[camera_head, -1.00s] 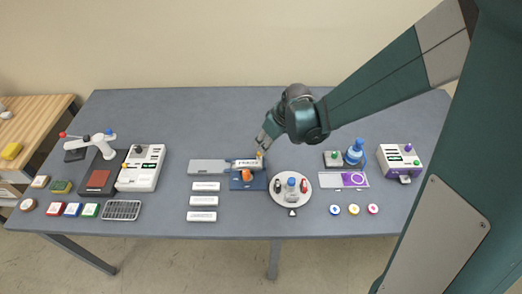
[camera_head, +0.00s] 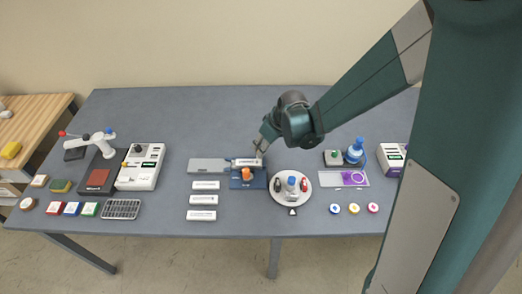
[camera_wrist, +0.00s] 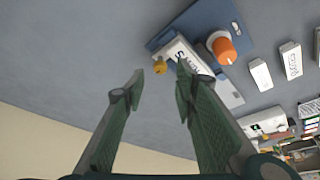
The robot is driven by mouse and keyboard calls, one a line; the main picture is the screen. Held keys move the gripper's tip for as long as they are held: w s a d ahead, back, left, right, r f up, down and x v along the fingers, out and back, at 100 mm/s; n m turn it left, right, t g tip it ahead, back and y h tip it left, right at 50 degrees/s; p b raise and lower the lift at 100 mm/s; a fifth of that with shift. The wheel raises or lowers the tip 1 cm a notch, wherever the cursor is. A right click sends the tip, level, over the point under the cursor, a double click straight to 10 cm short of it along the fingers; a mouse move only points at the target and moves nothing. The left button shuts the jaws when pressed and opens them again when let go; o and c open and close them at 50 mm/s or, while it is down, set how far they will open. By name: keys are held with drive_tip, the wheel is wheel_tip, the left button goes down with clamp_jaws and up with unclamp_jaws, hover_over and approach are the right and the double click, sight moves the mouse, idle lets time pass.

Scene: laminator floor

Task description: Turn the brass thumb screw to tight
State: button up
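The brass thumb screw (camera_wrist: 160,67) is a small yellow knob at the edge of a blue fixture (camera_wrist: 200,22). In the wrist view it appears between my fingertips, near the edge of a white labelled plate (camera_wrist: 180,55). My gripper (camera_wrist: 160,69) is open, with a gap on either side of the screw in the picture; I cannot tell how far its tips are from it in depth. In the head view my gripper (camera_head: 259,148) is over the back of the fixture (camera_head: 248,183), and the screw is hidden or too small to make out. An orange knob (camera_head: 247,174) stands on the fixture.
A grey bar (camera_head: 207,165) lies left of the fixture, with white label plates (camera_head: 204,200) in front. A round white tray (camera_head: 291,200) with small items is close on the right. A blue bottle (camera_head: 354,152) stands farther right. The table behind the fixture is clear.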

drive_tip(key=shift+x, duration=2.05)
clamp_jaws()
